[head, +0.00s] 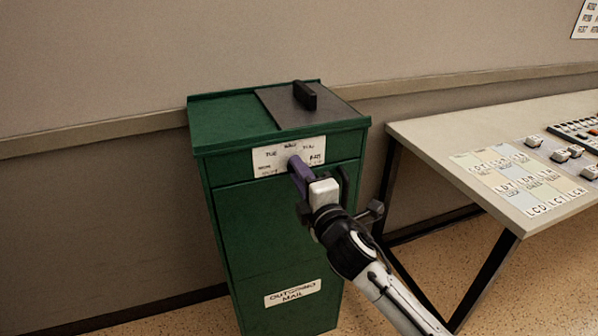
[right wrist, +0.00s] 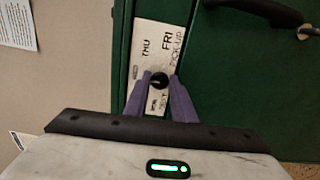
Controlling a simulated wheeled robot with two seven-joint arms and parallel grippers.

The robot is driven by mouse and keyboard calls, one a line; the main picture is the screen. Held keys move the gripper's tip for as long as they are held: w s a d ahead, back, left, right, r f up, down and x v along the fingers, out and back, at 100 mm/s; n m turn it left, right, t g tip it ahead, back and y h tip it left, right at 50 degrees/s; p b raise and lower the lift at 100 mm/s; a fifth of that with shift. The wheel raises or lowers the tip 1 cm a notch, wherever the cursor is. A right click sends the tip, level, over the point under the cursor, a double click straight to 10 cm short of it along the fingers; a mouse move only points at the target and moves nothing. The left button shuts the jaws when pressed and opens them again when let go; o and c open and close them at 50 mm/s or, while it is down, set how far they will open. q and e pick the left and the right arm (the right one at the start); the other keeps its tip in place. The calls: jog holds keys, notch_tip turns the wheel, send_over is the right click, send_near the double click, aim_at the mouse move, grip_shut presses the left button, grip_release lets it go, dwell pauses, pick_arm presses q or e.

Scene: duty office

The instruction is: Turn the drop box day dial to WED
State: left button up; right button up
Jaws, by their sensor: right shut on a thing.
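The green drop box (head: 262,225) stands against the wall in the head view. Its white dial plate (head: 268,159) is on the upper front, with small day names; TUE and THU read best there. In the right wrist view the plate (right wrist: 148,50) shows THU and FRI, turned sideways. The black dial knob (right wrist: 159,80) sits between the purple fingers of my right gripper (right wrist: 160,84), which is shut on it. In the head view my right gripper (head: 296,163) hides the knob. I cannot tell which day the dial points to. My left gripper is not in view.
A black handle (head: 304,95) stands on the dark lid (head: 325,108) of the drop box. A label (head: 293,293) reading OUTGOING MAIL is low on its front. A table (head: 428,138) with lettered cards and small blocks is at the right. Floor shows between box and table.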

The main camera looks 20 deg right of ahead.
jog(key=shift+f+m, duration=0.1)
jog(key=shift+m, duration=0.2)
jog(key=o, duration=1)
jog(key=s, duration=1)
jog(key=shift+s+d, duration=0.15)
jog(key=shift+d, duration=0.05)
jog(key=s+a+f+m+g+y, duration=0.1)
jog(key=s+f+m+g, duration=0.3)
jog(key=f, duration=0.6)
jog(key=s+a+f+m+g, duration=0.1)
jog(key=s+f+m, duration=0.35)
jog(key=f, duration=0.45)
jog(key=s+f+m+g, duration=0.1)
jog(key=s+f+m, duration=0.1)
jog(key=s+f, duration=0.2)
jog(key=s+a+f+m+g, duration=0.1)
jog(key=s+f+m+g, duration=0.1)
jog(key=s, duration=0.4)
jog(key=s+f+m+g+y, duration=0.1)
jog(key=s+f+m, duration=0.2)
jog(key=s+f, duration=0.2)
jog(key=shift+s+a+f+m, duration=0.15)
jog(key=shift+a+f+m, duration=0.05)
jog(key=shift+f, duration=0.3)
jog(key=shift+s+a+f+m, duration=0.15)
jog(key=shift+f, duration=0.35)
